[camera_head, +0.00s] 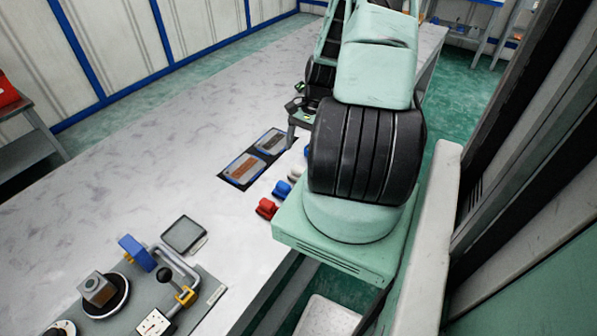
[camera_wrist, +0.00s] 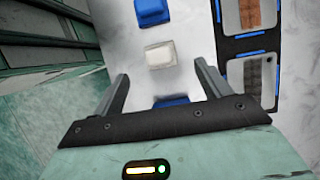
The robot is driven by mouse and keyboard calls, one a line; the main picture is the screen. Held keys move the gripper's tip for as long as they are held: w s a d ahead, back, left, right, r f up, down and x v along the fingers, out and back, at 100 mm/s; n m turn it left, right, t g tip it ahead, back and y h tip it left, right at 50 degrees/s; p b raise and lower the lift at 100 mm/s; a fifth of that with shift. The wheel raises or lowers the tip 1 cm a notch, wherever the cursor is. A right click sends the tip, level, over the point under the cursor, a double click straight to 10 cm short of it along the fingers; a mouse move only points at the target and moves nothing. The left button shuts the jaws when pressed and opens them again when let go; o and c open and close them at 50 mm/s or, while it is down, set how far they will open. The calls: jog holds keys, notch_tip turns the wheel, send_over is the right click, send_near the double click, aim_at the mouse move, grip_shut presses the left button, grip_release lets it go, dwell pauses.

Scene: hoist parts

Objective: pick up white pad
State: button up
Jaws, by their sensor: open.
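The white pad (camera_wrist: 160,54) lies on the table, a little beyond my fingertips in the wrist view and roughly centred between them. In the head view the white pad (camera_head: 295,173) shows small, between a blue pad and my arm. My gripper (camera_wrist: 161,70) is open and empty, its two fingers spread above the table. In the head view my gripper (camera_head: 298,115) is at the far end of my arm. One blue pad (camera_wrist: 153,12) lies beyond the white pad, and another blue pad (camera_wrist: 172,102) shows between my fingers, partly hidden by the gripper body.
A dark tray with two framed plates (camera_head: 254,158) lies beside the row of pads. A red pad (camera_head: 266,207) is at the row's near end. The table's left part is clear.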

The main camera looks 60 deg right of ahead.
aim_at(299, 167)
jog(key=shift+p+x, duration=1)
jog(key=shift+x, duration=2.7)
jog(key=c, duration=1.2)
jog(key=shift+o, duration=0.2)
jog(key=shift+r, duration=0.1)
notch_tip(299, 167, up, 10)
jog(key=shift+f+b, duration=0.1)
jog(key=shift+b, duration=0.75)
